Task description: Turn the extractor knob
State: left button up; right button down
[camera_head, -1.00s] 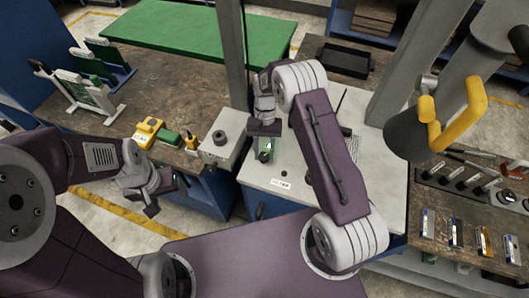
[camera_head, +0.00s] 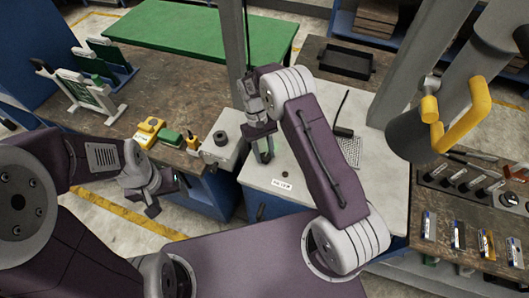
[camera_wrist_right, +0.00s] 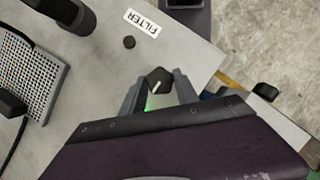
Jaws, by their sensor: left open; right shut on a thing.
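A black knob with a white pointer line (camera_wrist_right: 158,80) sits at the edge of the pale worktop in the right wrist view. My right gripper (camera_wrist_right: 159,88) is shut on it, with one grey finger on each side. The pointer line slants in that view. In the head view my right gripper (camera_head: 264,152) is at the left part of the pale worktop (camera_head: 300,196) and hides the knob. A green glow shows between the fingers. My left gripper (camera_head: 160,193) is open and empty, low in front of the brown bench.
A label reading FILTER (camera_wrist_right: 143,23) and a small black round part (camera_wrist_right: 129,42) are near the knob. A grey box (camera_head: 222,150) with a dark round top stands left of my right gripper. A yellow-handled hood arm (camera_head: 455,115) hangs at right. A perforated plate (camera_wrist_right: 33,85) lies on the worktop.

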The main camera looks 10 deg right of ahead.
jog(key=shift+w+r, duration=0.1)
jog(key=c, duration=0.9)
grip_release()
jog(key=b+v, duration=0.2)
jog(key=v, duration=0.7)
